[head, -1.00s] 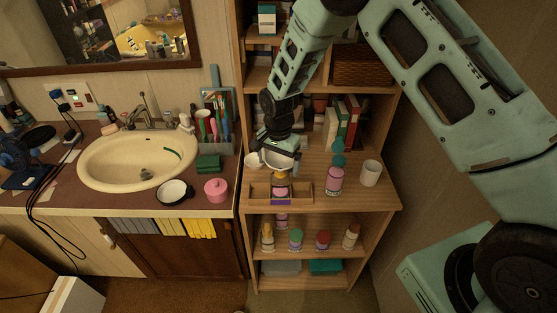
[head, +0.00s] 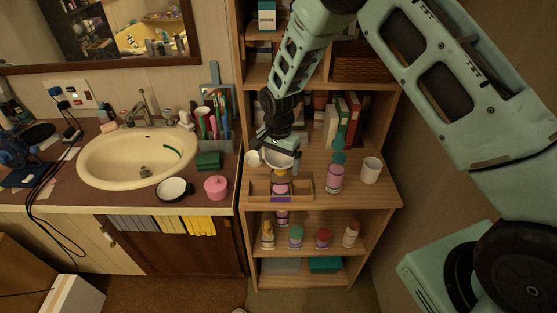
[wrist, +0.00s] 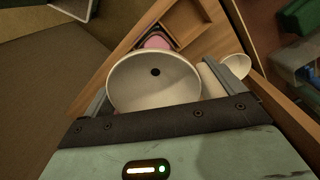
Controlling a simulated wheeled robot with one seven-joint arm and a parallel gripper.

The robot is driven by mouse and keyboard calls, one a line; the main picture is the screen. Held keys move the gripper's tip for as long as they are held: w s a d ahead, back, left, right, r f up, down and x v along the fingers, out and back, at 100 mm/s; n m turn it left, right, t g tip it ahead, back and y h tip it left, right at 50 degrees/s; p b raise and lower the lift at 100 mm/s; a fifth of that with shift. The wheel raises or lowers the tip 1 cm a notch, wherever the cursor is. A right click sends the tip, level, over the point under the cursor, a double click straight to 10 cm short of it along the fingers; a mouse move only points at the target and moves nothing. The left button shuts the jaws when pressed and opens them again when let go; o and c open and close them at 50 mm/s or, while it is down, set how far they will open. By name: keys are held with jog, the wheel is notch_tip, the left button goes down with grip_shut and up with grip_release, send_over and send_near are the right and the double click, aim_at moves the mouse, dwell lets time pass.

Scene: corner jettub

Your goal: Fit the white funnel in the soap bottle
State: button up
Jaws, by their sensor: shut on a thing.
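The white funnel (wrist: 153,80) is a wide bowl with a dark hole at its centre. It also shows in the head view (head: 279,161). My gripper (head: 280,154) is shut on its rim, with a finger on each side of it in the wrist view. A pink and purple bottle (head: 280,188), likely the soap bottle, stands in a small wooden tray just below the funnel. In the wrist view a pink patch of it (wrist: 156,42) shows beyond the rim. The funnel hides the bottle's top and its own spout, so I cannot tell whether they touch.
The wooden tray (head: 307,188) sits at the shelf's front. A pink pump bottle (head: 335,179) and a white cup (head: 370,171) stand to the right. A small white cup (head: 252,158) is close at the funnel's left. Books (head: 345,119) stand behind.

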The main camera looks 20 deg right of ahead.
jog(key=shift+f, duration=0.15)
jog(key=o, duration=0.5)
jog(key=shift+r+p, duration=1.75)
jog(key=shift+r, duration=1.3)
